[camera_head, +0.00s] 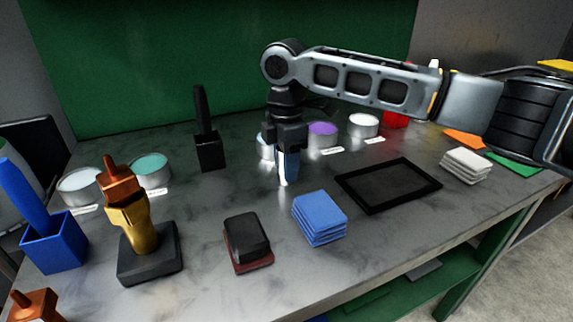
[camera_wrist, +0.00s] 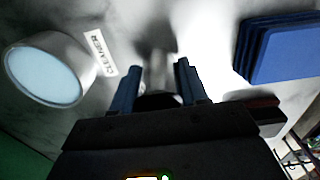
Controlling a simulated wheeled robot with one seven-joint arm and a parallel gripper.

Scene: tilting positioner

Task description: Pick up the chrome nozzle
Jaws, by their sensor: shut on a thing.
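The chrome nozzle (camera_head: 284,178) is a shiny, narrow piece between the fingers of my gripper (camera_head: 287,165) near the middle of the table. My gripper points down and is shut on it. In the wrist view the two blue fingers of my gripper (camera_wrist: 156,80) stand on either side of the nozzle, which is blurred and hard to make out against the bright table. The head view does not show clearly whether the nozzle's lower end touches the table.
A blue stack (camera_head: 319,217) lies just in front of my gripper, with a black tray (camera_head: 388,184) to its right. Round tins, including a purple one (camera_head: 323,134), stand behind. A dark brush (camera_head: 208,150) stands to the left. A dark block (camera_head: 247,240) lies in front left.

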